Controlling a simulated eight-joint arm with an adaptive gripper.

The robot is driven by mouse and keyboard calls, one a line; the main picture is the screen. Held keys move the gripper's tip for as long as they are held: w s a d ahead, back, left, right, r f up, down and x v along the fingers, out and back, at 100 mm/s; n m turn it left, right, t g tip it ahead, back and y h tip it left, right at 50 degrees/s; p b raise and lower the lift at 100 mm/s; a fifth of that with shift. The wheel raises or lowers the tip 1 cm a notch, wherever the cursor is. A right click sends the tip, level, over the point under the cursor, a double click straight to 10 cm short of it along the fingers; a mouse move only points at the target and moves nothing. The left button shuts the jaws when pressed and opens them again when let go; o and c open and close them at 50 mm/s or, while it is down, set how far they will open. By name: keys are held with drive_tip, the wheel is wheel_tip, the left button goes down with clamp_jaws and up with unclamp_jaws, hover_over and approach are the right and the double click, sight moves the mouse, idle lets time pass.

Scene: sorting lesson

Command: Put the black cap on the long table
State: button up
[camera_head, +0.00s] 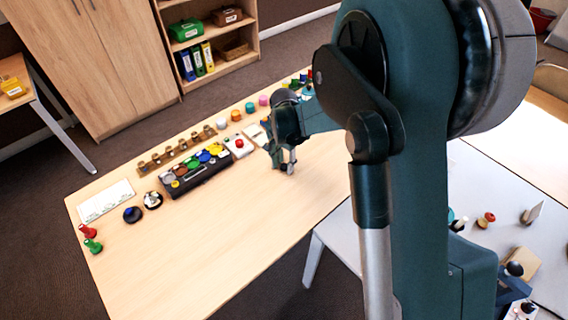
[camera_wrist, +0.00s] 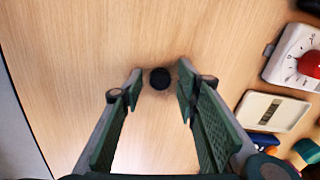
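A small round black cap (camera_wrist: 160,78) shows in the wrist view against the wooden surface of the long table (camera_head: 190,255), with a soft shadow around it. My gripper (camera_wrist: 157,88) is open, one finger on each side of the cap, with a gap showing on both sides. In the head view my gripper (camera_head: 286,164) points down at the long table, low over its right part. I cannot make out the cap there. The wrist view shows bare wood of the long table (camera_wrist: 70,40) around the cap.
A white box with a red button (camera_head: 238,146) stands near my gripper, and a black tray of coloured pots (camera_head: 195,182) lies left of it. Red and green pieces (camera_head: 90,238) stand at the far left. The table's front part is clear. A pale table (camera_head: 335,235) adjoins on the right.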

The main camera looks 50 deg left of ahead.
sight(286, 166)
wheel_tip(286, 166, up, 12)
drive_tip(key=p, duration=0.2)
drive_tip(key=shift+r, duration=0.15)
idle(0.6)
idle(0.5)
idle(0.4)
